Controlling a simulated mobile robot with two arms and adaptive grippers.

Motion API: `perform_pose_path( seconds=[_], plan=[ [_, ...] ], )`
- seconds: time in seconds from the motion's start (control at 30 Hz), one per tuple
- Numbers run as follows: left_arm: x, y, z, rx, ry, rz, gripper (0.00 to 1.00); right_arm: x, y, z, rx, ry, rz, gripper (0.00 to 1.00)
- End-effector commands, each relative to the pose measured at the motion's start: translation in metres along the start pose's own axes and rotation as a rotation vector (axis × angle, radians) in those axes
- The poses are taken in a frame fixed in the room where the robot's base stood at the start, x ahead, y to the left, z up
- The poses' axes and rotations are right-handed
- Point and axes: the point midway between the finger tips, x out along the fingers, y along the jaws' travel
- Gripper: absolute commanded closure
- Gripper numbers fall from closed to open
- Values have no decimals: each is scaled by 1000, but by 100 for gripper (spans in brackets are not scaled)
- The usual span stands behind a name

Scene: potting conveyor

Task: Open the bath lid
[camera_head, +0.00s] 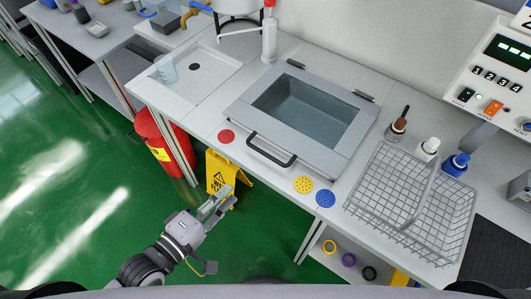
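The grey bath (335,160) is set in the white bench, and its lid (258,108) lies flat over it. The lid is a grey frame around a window-like middle, through which the basin shows. A black bar handle (271,152) is on its front edge, and two dark hinges sit along the back edge. My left gripper (228,195) is below and left of the handle in the picture, apart from it, over the floor side of the bench. Its two fingers look parted, with nothing between them. My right gripper is not in view.
A wire basket (410,205) stands right of the bath, with small bottles (427,149) behind it. Red, yellow and blue discs (304,185) lie near the front edge. A sink (190,82) is at left. A yellow floor sign (219,170) and red bin (163,140) stand below.

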Motion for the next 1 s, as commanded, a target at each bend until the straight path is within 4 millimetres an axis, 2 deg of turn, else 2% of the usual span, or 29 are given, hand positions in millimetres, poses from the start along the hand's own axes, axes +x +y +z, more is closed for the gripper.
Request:
perform_pose_path(
  seconds=[0.17, 0.7, 0.8, 1.0],
  plan=[
    [23, 2, -1, 1, 3, 3, 82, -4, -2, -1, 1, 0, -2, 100],
    [134, 1, -1, 5, 2, 1, 82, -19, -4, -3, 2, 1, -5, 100],
    [150, 0, -1, 3, 2, -1, 82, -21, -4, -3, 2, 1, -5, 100],
    [168, -1, -1, 5, 2, -1, 82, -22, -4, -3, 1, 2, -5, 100]
  ],
)
